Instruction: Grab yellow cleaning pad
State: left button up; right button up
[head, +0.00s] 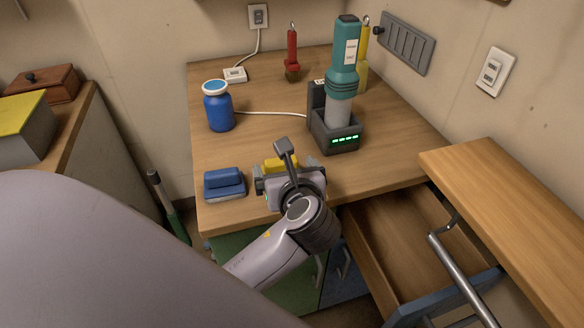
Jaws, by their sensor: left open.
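The yellow cleaning pad (281,163) lies on the wooden worktop near its front edge. Only its upper part shows; my left gripper (287,170) covers the rest. My left gripper is open and sits right at the pad, on its near side in the picture. I cannot tell whether its fingers touch the pad or stand around it. My right gripper is not in view.
A blue pad (225,184) lies just left of the gripper. A blue jar (218,108) and a teal flashlight in a dark charging stand (334,128) stand behind. A red tool (292,55) stands farther back. An open drawer (400,235) is at right.

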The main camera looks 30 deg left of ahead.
aim_at(282, 164)
pick_arm(q)
jog(key=x, duration=0.7)
jog(key=shift+f+b, duration=0.25)
jog(key=shift+b, duration=0.05)
jog(key=shift+d, duration=0.1)
jog(key=c, duration=1)
